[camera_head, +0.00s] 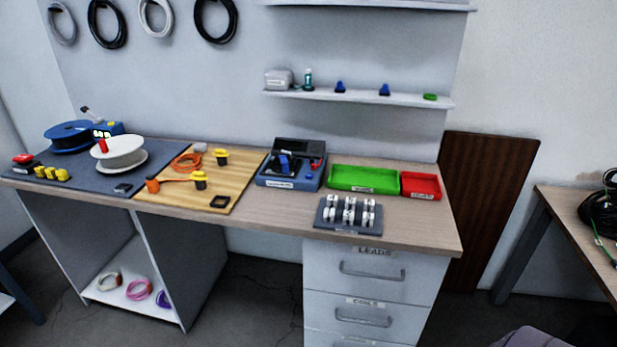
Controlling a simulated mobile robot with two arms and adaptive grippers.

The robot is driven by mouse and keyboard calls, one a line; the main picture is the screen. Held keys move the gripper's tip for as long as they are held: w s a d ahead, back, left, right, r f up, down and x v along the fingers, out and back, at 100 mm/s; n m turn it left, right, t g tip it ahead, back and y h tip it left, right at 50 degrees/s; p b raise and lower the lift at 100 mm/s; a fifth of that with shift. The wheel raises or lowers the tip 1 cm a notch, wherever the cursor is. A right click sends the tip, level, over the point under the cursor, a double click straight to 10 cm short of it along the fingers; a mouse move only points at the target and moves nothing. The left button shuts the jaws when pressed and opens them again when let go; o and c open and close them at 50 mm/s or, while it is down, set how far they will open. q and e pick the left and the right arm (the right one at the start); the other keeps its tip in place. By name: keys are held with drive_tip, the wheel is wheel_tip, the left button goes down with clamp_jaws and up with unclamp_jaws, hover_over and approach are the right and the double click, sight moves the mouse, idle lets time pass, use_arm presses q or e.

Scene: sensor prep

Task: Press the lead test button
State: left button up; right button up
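A blue tester-like device (272,180) stands on the bench right of the wooden board. It has a dark raised back, a black and blue part on top, a small red part (315,164) at its right and a small blue button-like part (309,177) near its front right. A label on its front is too small to read. I cannot tell which part is the lead test button. A separate box with a red top (23,158) sits at the bench's far left. Neither of my grippers is in view.
A green tray (363,188) and a red tray (421,195) stand right of the device. A dark rack (348,229) with several white pieces lies in front. The wooden board (225,190) holds orange cable and yellow-topped parts. A shelf (420,101) hangs above.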

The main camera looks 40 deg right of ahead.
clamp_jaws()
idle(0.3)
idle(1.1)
